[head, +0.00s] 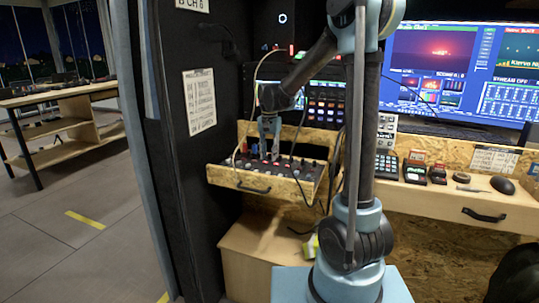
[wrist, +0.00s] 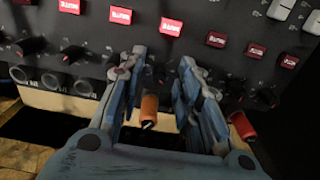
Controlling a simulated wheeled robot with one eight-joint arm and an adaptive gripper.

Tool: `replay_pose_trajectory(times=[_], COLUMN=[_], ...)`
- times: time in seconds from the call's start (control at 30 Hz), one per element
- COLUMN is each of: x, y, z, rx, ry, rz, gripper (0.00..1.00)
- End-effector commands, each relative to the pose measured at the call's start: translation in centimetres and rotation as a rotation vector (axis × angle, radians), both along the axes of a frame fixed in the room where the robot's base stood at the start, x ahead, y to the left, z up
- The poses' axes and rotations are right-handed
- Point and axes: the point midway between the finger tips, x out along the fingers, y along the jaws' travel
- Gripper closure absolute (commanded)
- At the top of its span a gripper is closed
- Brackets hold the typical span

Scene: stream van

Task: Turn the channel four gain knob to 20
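The audio mixer (head: 240,172), a dark panel with knobs and lit buttons, lies on a pulled-out wooden drawer in the head view. My gripper (head: 268,150) is over the mixer with its fingers pointing down. In the wrist view the mixer panel (wrist: 60,20) fills the top, with a row of dark knobs below red-lit buttons. My gripper (wrist: 162,60) is open there, its two blue fingers apart close to the panel. Any knob between the fingers is dark and hard to make out. I cannot read channel numbers or gain values, so I cannot tell which knob is channel four's.
An orange plug (wrist: 149,108) sits between the finger bases, and a red plug (wrist: 241,126) is beside the right finger. Cables rise from the mixer in the head view. A desk with monitors (head: 430,70), a keypad (head: 387,165) and a mouse (head: 502,185) stands at right.

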Motion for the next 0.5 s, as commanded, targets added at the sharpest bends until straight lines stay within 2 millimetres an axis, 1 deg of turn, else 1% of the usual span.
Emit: replay_pose_trajectory(times=[0.33,0.47,0.5], x=[0.0,-0.1,0.0], y=[-0.1,-0.1,-0.1], z=[0.2,1.4,2.0], rx=[-0.001,-0.001,-0.001], ry=[0.0,0.0,0.0], rz=[0.0,0.0,0.0], gripper=[0.66,0.66,0.66])
